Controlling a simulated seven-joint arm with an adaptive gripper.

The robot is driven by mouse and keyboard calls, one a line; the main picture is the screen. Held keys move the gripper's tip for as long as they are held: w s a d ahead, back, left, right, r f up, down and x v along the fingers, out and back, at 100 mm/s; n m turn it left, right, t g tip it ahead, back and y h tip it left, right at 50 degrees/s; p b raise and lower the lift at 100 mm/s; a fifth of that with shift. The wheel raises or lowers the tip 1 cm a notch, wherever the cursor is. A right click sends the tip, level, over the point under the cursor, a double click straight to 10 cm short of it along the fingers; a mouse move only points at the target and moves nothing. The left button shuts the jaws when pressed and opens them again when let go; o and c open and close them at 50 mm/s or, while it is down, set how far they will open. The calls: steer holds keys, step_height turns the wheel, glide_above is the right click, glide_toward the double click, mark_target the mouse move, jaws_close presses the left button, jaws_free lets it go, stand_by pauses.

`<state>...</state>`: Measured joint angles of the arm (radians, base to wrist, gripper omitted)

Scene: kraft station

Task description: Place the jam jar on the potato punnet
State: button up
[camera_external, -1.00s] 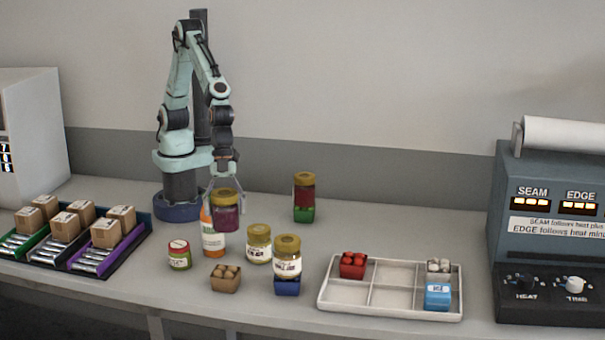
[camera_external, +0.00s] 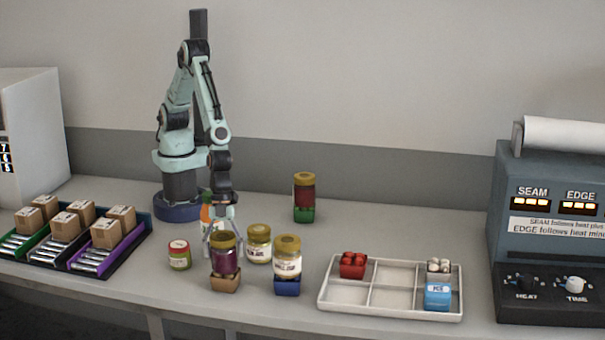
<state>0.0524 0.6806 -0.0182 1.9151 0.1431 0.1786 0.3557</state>
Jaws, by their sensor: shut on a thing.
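The jam jar (camera_external: 225,260), dark purple with a gold lid, is upright directly over the potato punnet (camera_external: 225,284), a small brown box. The jar hides the potatoes and its base looks to be at the punnet's top; I cannot tell if it rests there or hovers just above. My gripper (camera_external: 222,236) is shut on the jam jar, its fingers at the lid and upper sides.
Two pale jars with gold lids (camera_external: 259,244) stand just right, one on a blue punnet (camera_external: 287,287). An orange bottle (camera_external: 207,218) stands behind.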

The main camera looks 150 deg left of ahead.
steer(key=o, duration=1.2)
steer(key=shift+f, duration=0.1)
steer(key=shift+r, duration=0.25)
steer(key=v, duration=1.2)
steer(key=s+a+r+n, duration=0.1)
steer(key=s, duration=0.3)
steer(key=s+a+r+n+g+y, duration=0.1)
steer(key=s+r, duration=0.1)
steer(key=s, duration=0.3)
steer(key=s+a+r+n, duration=0.1)
steer(key=s+a+r, duration=0.1)
steer(key=s, duration=0.2)
steer(key=shift+s+g+y, duration=0.2)
steer(key=shift+g+y, duration=0.2)
steer(key=s+a+n+g+y, duration=0.1)
steer(key=s+a+n+g, duration=0.1)
steer(key=s, duration=1.1)
steer(key=shift+s+r+n, duration=0.3)
steer(key=shift+n, duration=0.5)
steer(key=shift+a, duration=0.15)
